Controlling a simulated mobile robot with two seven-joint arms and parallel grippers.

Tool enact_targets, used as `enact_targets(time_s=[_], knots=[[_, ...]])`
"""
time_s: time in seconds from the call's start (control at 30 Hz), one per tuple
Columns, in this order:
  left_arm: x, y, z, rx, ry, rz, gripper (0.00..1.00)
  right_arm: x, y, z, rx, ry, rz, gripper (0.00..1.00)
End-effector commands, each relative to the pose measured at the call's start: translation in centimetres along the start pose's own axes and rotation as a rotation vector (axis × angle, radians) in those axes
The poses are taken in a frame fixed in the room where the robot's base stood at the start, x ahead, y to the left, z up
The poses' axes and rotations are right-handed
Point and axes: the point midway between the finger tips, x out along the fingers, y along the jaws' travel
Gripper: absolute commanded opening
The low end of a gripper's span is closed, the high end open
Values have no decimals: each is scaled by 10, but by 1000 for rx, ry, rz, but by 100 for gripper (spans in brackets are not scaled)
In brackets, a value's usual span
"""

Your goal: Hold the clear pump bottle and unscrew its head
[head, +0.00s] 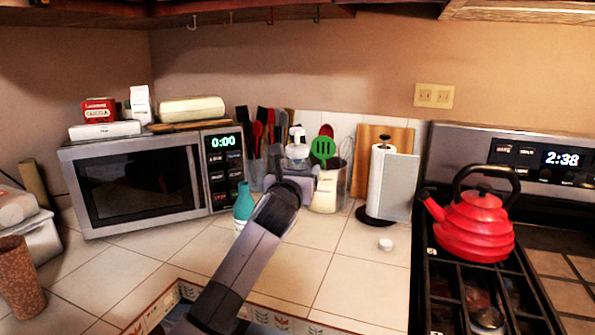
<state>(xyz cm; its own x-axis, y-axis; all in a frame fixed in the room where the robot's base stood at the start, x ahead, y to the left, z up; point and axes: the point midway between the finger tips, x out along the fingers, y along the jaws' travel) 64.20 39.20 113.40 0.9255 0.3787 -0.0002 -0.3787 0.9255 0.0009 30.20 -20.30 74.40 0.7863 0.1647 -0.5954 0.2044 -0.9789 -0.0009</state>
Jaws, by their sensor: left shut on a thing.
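The clear pump bottle (298,152) stands out in the middle of the head view, with a white head (297,134) at its top. My left gripper (303,168) is shut on the bottle, and my wrist and fingers hide its lower part. I cannot tell whether its base touches the counter. My right gripper is out of view.
A teal bottle (243,204) stands just left of my left arm. Utensils with a green spatula (324,149) are close behind. A microwave (138,184) is left; a paper towel roll (376,178), small white round object (386,244) and red kettle (474,228) are right.

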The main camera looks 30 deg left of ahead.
Motion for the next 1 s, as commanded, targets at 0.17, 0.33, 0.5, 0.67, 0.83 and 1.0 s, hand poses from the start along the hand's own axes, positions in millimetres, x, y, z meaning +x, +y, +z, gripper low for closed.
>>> enact_targets(time_s=[0.17, 0.33, 0.5, 0.67, 0.83, 1.0], knots=[[0, 0, -8, -1, -1, 0, 40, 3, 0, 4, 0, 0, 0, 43], [0, 0, -14, -2, -1, 0, 40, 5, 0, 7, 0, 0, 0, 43], [0, 0, -21, -2, -2, -1, 40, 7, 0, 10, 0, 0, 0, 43], [0, 0, -28, -1, -2, 0, 40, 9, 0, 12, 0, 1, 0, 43], [0, 0, -35, -1, -1, 0, 40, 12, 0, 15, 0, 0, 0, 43], [0, 0, -41, -2, -2, 0, 40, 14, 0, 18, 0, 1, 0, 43]])
